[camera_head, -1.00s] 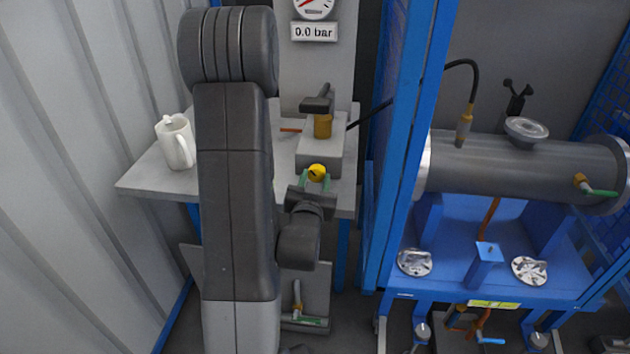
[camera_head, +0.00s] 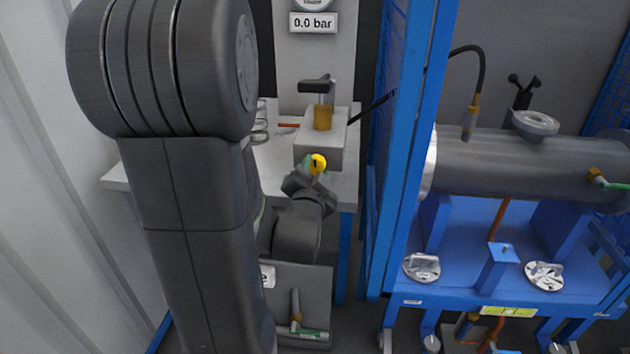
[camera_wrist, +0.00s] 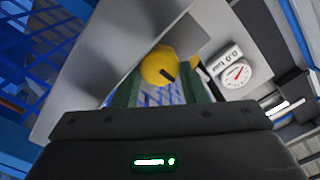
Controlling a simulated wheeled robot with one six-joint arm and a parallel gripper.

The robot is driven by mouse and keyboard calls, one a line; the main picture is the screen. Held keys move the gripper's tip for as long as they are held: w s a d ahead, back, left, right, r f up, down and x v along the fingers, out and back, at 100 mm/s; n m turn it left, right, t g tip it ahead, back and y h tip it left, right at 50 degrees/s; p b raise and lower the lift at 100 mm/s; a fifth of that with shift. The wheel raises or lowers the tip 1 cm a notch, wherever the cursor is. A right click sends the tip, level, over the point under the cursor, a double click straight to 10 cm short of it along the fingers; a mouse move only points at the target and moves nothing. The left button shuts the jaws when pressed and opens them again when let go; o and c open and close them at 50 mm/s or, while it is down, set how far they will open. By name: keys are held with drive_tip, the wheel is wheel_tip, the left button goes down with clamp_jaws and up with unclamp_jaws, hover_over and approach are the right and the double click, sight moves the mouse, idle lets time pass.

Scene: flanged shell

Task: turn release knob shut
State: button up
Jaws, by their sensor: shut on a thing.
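The release knob is a yellow round knob (camera_head: 318,163) with a black mark, on the front of a grey block (camera_head: 320,152) at the bench's front edge. In the wrist view the knob (camera_wrist: 158,66) sits between my green fingers, its black mark slanting. My gripper (camera_head: 312,169) is shut on the knob, with the wrist tilted in the head view. The gripper also shows in the wrist view (camera_wrist: 160,88). My fingertips' contact with the knob is partly hidden.
A brown post with a dark handle (camera_head: 323,115) stands on the block. A gauge plate (camera_head: 313,22) behind reads 0.0 bar. A blue frame post (camera_head: 408,150) rises close on the right, with a grey cylinder (camera_head: 510,165) beyond. My arm covers the bench's left part.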

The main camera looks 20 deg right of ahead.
drive_tip(key=shift+m, duration=0.4)
drive_tip(key=o, duration=1)
drive_tip(key=shift+c, duration=0.2)
drive_tip(key=shift+f, duration=0.1)
drive_tip(key=shift+r+n+p, duration=0.25)
drive_tip(key=shift+n+p, duration=0.55)
drive_tip(key=shift+p, duration=0.3)
drive_tip(key=n+p, duration=0.2)
drive_tip(key=p, duration=0.1)
drive_tip(key=n+p, duration=0.4)
drive_tip(key=p, duration=0.1)
drive_tip(key=shift+a, duration=0.1)
